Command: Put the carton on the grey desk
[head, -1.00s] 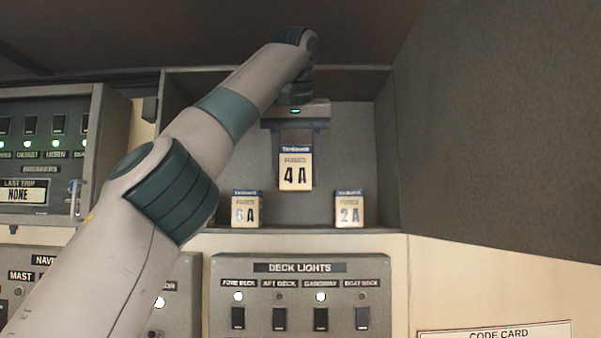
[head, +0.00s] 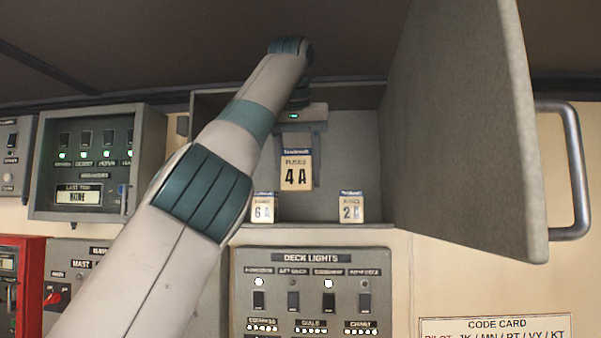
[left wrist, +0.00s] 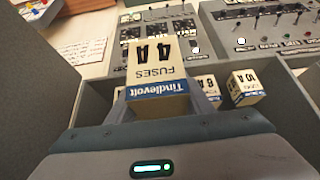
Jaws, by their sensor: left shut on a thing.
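A cream fuse carton (head: 296,174) marked 4A, with a blue band, hangs upright in my left gripper (head: 297,145) in front of an open grey wall cabinet (head: 345,125). The gripper is shut on it from above. In the left wrist view the same carton (left wrist: 158,70) appears upside down between the fingers. I cannot make out a grey desk in these frames. My right gripper is not in view.
Cartons marked 6A (head: 263,208) and 2A (head: 350,207) stand on the cabinet floor; a 10A carton (left wrist: 246,87) shows in the left wrist view. The open cabinet door (head: 465,130) blocks the right side. A switch panel (head: 310,290) is below.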

